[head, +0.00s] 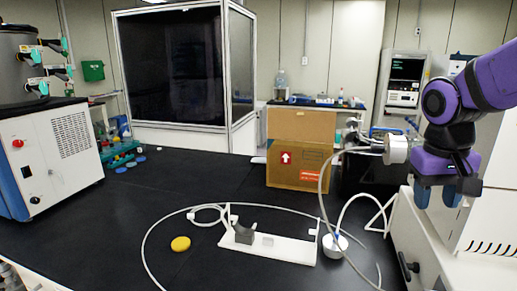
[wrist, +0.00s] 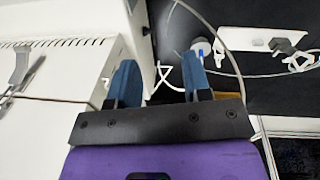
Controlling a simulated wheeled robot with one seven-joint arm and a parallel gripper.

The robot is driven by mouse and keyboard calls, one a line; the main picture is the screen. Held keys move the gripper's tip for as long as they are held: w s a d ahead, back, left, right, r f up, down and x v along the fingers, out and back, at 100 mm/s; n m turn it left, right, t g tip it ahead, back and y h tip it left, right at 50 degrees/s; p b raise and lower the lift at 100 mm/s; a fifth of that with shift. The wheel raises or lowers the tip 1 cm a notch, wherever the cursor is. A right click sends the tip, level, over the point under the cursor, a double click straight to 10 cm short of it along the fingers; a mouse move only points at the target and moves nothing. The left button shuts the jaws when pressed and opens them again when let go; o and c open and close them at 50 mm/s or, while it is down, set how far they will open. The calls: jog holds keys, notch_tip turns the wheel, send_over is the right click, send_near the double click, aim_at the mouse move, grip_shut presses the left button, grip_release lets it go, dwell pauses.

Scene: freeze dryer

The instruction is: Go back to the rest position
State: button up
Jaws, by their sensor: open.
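My purple arm comes in from the right in the head view. My gripper (head: 437,195) hangs pointing down above the white cabinet at the right. Its two blue fingers are apart with nothing between them; they also show in the wrist view (wrist: 160,84). The freeze dryer (head: 50,150), a white and blue unit with a grey drum and several teal-handled valves on top, stands at the left of the black bench. My gripper is far from it and touches nothing that I can see.
A cardboard box (head: 295,165) stands behind. The white cabinet (head: 425,240) is close under my gripper.

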jog(key=s+a+r+n+t+y, duration=0.1)
jog(key=s+r+t, duration=0.4)
jog(key=s, duration=0.6)
jog(key=shift+s+a+n, duration=0.2)
jog(key=shift+a+n, duration=0.2)
jog(key=shift+a, duration=0.2)
